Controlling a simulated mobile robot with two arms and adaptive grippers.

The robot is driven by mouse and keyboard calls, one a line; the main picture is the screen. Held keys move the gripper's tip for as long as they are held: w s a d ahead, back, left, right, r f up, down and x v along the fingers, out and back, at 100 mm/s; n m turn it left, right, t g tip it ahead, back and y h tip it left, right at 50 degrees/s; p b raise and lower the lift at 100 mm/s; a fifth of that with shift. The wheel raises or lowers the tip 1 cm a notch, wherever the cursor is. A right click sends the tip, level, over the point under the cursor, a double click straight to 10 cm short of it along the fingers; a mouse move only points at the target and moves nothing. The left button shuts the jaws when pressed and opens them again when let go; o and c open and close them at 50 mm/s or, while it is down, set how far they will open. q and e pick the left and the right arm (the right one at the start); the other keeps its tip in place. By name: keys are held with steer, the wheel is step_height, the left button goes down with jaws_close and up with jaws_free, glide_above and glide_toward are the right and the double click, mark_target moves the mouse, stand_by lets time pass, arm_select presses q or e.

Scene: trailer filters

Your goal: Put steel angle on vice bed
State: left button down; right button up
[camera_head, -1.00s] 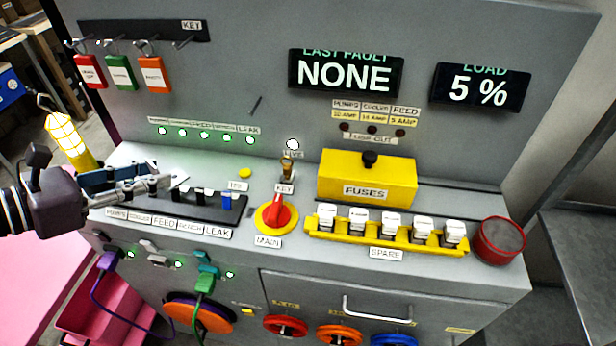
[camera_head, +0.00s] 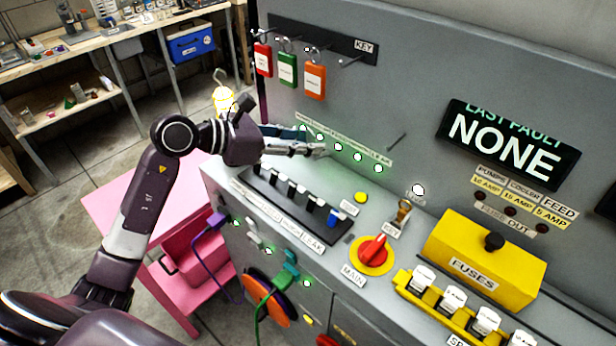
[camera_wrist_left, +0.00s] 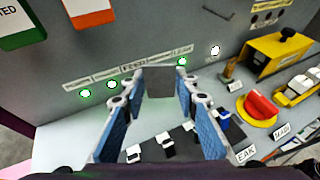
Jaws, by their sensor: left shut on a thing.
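My left gripper (camera_head: 296,146) reaches over the left end of the grey console, in front of the panel with the green lights. In the left wrist view its two blue-padded fingers (camera_wrist_left: 160,100) are closed on a flat grey metal piece (camera_wrist_left: 158,84), which looks like the steel angle. Its full shape is hidden, as only a broad grey face shows between the fingertips. I cannot make out the vice bed in either view. My right gripper is not in view.
Below the gripper is a row of breaker switches (camera_head: 290,194), with the red main knob (camera_head: 373,250) and yellow fuse box (camera_head: 484,259) to the right. A pink table (camera_head: 120,195) and a cluttered workbench (camera_head: 110,50) stand left.

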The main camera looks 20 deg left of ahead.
arm_select(q)
step_height(320, 180, down, 11)
steer(key=shift+r+p, duration=0.1)
steer(key=shift+p, duration=0.3)
steer(key=c, duration=1.8)
jaws_free()
